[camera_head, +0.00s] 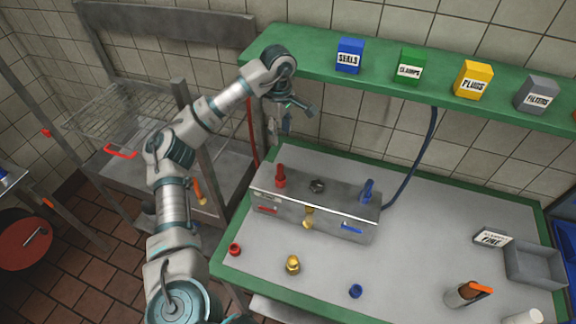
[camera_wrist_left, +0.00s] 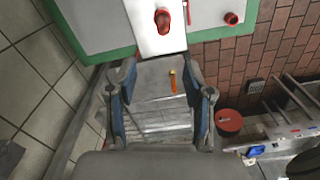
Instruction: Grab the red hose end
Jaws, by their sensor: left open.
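A thin red hose (camera_head: 252,135) hangs down at the left of the green-edged table in the head view. Its lower end is hard to make out. A red fitting (camera_head: 280,176) stands upright on the metal box (camera_head: 333,222); it also shows at the top of the left wrist view (camera_wrist_left: 163,20). My left gripper (camera_head: 290,122) is above and behind the box's left end, near the hose. In the left wrist view its two fingers (camera_wrist_left: 164,105) are spread apart with nothing held between them. My right gripper is not in view.
A green shelf (camera_head: 450,94) with labelled boxes runs along the wall above. A blue hose (camera_head: 418,158) hangs to the box's right. A red ring (camera_head: 234,249), a brass fitting (camera_head: 292,265) and a blue ring (camera_head: 355,291) lie in front. A wire rack (camera_head: 118,108) is at left.

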